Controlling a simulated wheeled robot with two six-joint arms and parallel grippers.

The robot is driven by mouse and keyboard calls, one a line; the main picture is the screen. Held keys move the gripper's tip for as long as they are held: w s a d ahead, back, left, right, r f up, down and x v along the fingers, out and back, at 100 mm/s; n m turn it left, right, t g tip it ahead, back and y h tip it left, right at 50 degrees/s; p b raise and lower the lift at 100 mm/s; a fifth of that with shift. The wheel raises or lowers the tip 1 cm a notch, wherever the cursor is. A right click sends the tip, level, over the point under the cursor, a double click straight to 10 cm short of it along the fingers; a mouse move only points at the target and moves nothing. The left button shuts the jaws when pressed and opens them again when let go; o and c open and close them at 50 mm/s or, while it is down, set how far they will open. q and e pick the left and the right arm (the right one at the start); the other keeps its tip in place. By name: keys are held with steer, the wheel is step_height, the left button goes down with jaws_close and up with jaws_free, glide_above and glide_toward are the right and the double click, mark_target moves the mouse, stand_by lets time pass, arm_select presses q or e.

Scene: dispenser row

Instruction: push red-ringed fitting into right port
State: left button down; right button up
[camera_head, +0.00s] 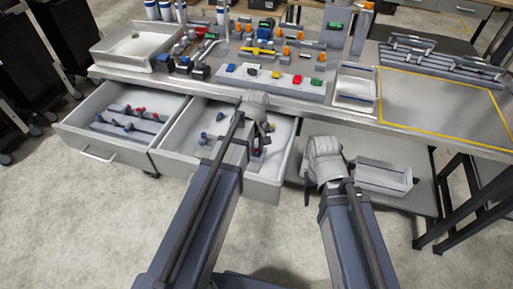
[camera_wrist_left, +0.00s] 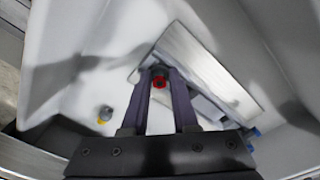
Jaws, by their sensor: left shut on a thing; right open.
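The red-ringed fitting (camera_wrist_left: 159,83) sits between the fingertips of my left gripper (camera_wrist_left: 160,78) in the left wrist view, its red ring facing the camera. The gripper is shut on it, inside the middle drawer (camera_head: 277,190). In the head view my left gripper (camera_head: 258,145) is partly hidden by its own wrist. A pale block (camera_head: 272,88) with blue, yellow, red and green pieces stands on the bench; I cannot tell which part is the right port. My right gripper (camera_head: 309,188) is open, below the bench front, right of the drawer.
A yellow-ringed fitting (camera_wrist_left: 104,114) and a grey metal block (camera_wrist_left: 205,65) lie in the drawer near my left gripper. The left drawer (camera_head: 172,105) is open too and holds several fittings. The yellow-outlined bench area (camera_head: 440,105) is clear.

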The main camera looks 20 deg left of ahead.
arm_select(q)
steer(key=shift+s+d+f+b, duration=0.3)
steer(key=shift+s+f+b, duration=0.1)
steer(key=shift+f+b, duration=0.3)
stand_by(0.3)
steer(key=shift+r, duration=0.15)
steer(key=c, duration=0.6)
jaws_free()
steer(key=shift+r, duration=0.1)
steer(key=shift+w+r+p, duration=0.2)
steer(key=shift+r+p, duration=0.2)
steer(key=shift+p, duration=0.35)
step_height(320, 180, up, 8)
steer(key=p, duration=0.8)
steer(key=shift+s, duration=0.45)
